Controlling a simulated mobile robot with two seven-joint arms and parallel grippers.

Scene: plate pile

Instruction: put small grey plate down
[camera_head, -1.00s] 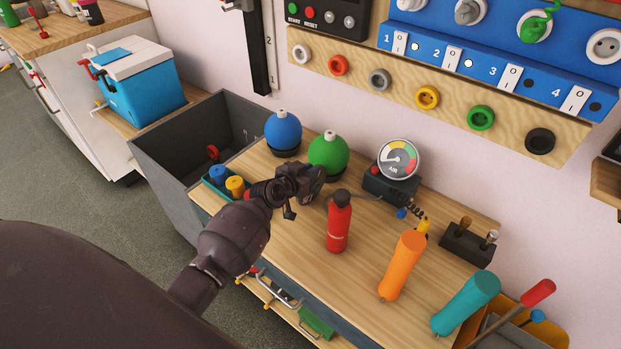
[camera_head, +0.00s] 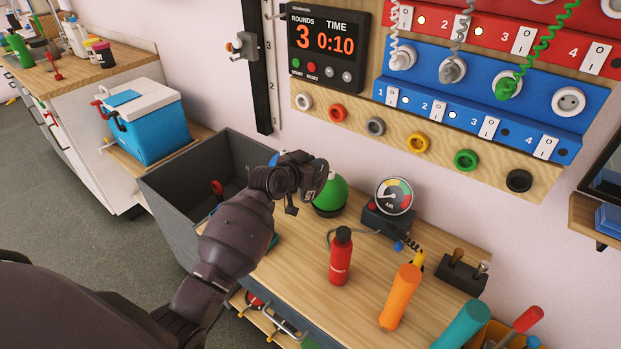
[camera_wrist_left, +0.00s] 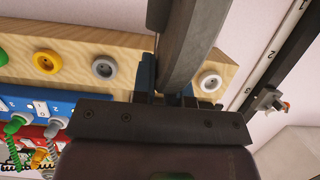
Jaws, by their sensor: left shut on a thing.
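My left gripper (camera_head: 312,180) is raised above the back left of the wooden workbench (camera_head: 305,262), in front of the green ball (camera_head: 331,197). In the left wrist view it is shut on a grey curved piece (camera_wrist_left: 187,45), which looks like the small grey plate seen nearly edge-on. The plate's face does not show, and I cannot make the plate out in the head view, where the wrist and gripper cover that spot. My right gripper is in neither view.
The wall panel (camera_head: 397,137) rises behind.

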